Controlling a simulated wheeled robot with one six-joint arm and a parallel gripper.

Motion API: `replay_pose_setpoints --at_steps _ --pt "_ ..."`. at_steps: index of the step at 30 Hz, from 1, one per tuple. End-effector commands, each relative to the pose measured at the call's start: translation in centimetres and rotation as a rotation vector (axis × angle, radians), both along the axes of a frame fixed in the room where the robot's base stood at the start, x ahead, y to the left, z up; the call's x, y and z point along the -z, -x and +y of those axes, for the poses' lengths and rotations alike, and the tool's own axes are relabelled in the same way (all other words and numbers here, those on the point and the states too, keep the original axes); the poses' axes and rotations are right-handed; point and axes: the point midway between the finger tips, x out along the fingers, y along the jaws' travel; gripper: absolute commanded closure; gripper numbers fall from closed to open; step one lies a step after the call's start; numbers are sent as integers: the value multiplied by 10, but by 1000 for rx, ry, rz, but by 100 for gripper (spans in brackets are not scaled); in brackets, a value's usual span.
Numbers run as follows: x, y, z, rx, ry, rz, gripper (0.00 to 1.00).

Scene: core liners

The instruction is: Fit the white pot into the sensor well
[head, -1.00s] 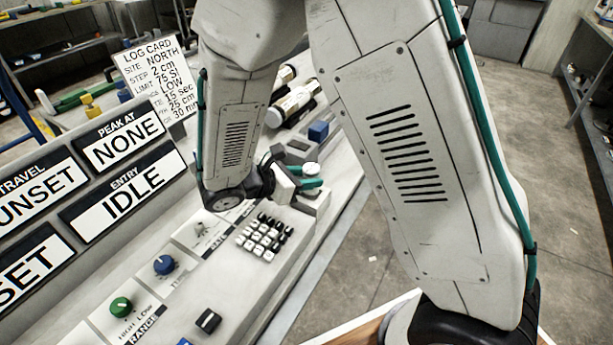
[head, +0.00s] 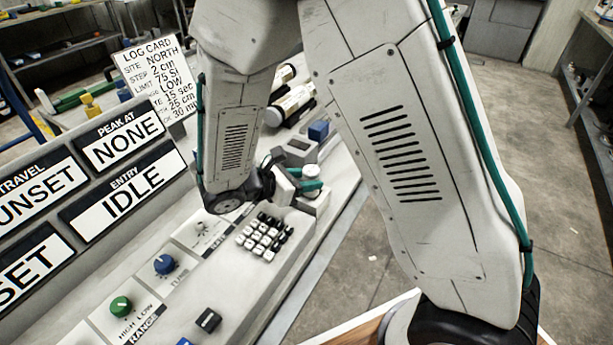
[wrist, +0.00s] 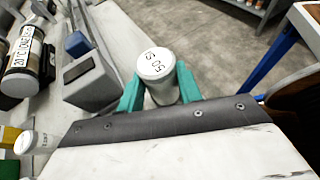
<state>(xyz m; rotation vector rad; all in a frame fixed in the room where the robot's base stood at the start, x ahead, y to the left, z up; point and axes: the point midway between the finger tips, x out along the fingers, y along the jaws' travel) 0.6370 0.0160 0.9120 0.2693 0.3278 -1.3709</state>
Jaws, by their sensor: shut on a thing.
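The white pot (wrist: 160,80) has a round lid with black marks and stands between the teal fingers of my gripper (wrist: 160,92) in the wrist view. My gripper is shut on its sides. In the head view the pot (head: 311,171) shows as a small white top above the teal fingers (head: 311,186), over a pale box (head: 318,206) at the console's right end. I cannot tell whether the pot touches that box. No opening of the sensor well can be made out under the pot; the gripper and pot hide that spot.
A grey block with a dark recess (head: 299,145) and a blue block (head: 318,130) are just behind the gripper. Labelled cylinders (head: 292,105) lie farther back. A keypad (head: 264,236) and knobs (head: 164,265) are in front. Another white container (wrist: 28,142) is at lower left in the wrist view.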

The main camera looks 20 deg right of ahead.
Motion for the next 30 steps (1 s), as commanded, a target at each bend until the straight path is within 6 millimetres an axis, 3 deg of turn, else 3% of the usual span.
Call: replay_pose_setpoints --at_steps 30 --pt "26 0 0 0 0 0 94"
